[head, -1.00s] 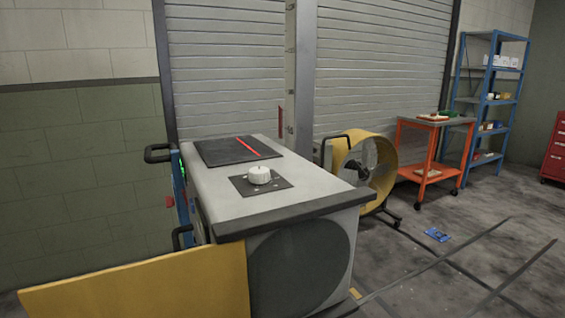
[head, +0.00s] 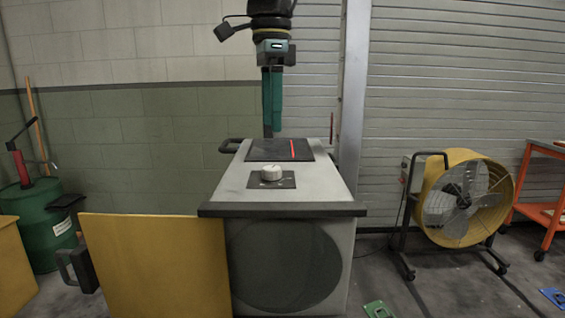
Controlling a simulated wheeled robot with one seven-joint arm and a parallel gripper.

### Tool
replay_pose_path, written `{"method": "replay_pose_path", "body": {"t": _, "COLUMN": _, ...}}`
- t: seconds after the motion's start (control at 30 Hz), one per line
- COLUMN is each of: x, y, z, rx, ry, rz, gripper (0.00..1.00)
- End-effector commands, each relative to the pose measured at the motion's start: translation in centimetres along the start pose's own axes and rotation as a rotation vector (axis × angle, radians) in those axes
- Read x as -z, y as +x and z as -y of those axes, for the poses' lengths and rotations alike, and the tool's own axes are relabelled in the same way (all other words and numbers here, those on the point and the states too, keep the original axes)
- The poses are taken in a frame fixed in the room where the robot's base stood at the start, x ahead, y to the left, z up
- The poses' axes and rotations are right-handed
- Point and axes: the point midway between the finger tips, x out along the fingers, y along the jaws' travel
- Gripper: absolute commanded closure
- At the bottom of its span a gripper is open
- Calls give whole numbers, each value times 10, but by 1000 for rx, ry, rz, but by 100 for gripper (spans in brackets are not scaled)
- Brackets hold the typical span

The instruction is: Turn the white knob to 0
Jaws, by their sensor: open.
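The white knob (head: 271,173) sits on a small dark plate (head: 286,181) on top of the grey cabinet (head: 237,188). Its markings are too small to read. My gripper (head: 272,134) hangs from the top of the picture with its teal fingers pointing down. It is open and empty, and appears above and behind the knob, apart from it. The fingers overlap in this view, so the gap between them is hard to see.
A dark panel with a red line (head: 292,149) lies behind the knob. A yellow panel (head: 155,262) stands at the cabinet's left. A green drum (head: 40,225) is further left. A yellow fan (head: 458,200) and an orange cart (head: 540,210) stand right. Small items lie on the floor.

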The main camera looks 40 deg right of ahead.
Motion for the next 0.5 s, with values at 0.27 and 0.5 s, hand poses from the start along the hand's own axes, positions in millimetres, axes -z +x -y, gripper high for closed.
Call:
{"method": "replay_pose_path", "body": {"t": 0.27, "x": -1, "y": 52, "z": -1, "rx": -4, "ry": -3, "rz": 3, "gripper": 24}}
{"method": "replay_pose_path", "body": {"t": 0.5, "x": -1, "y": 85, "z": -1, "rx": -2, "ry": -3, "rz": 1, "gripper": 24}}
